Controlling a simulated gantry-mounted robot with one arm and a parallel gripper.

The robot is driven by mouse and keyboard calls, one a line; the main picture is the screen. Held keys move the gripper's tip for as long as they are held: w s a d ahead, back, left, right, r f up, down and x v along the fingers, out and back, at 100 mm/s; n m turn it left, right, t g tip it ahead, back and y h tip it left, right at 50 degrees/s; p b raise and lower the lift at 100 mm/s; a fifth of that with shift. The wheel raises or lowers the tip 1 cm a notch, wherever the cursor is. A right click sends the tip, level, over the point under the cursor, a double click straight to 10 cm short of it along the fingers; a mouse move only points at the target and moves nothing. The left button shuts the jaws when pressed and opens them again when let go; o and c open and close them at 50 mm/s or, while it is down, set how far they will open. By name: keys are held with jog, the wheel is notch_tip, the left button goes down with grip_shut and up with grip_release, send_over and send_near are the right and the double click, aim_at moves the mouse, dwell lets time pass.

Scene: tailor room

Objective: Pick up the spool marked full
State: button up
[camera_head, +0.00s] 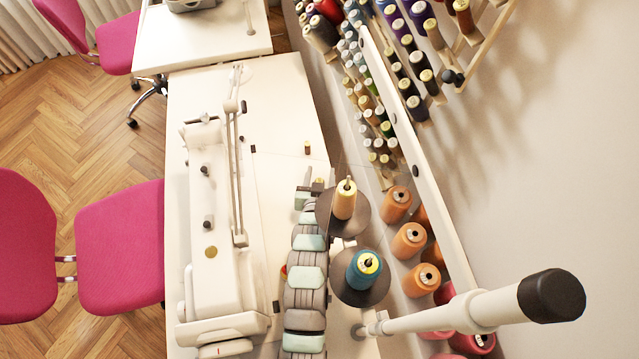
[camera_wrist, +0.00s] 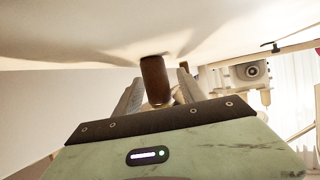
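A small brown spool (camera_head: 308,147) stands on the white table, to the right of the sewing machine. It also shows in the wrist view (camera_wrist: 155,78), where the table surface is at the top of the picture. No "full" marking can be read on it. My gripper (camera_head: 311,178) is near the table on the near side of the spool, apart from it in the head view. In the wrist view, its two fingers (camera_wrist: 160,90) are spread with the spool between or just beyond them, and gaps show on both sides. Nothing is held.
The white sewing machine (camera_head: 212,225) stands left of my arm. Orange cones (camera_head: 408,241) and a wall thread rack (camera_head: 392,100) are farther right. The table beyond the small spool is clear.

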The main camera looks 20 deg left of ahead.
grip_shut()
dwell(0.3)
jog(key=shift+r, duration=0.15)
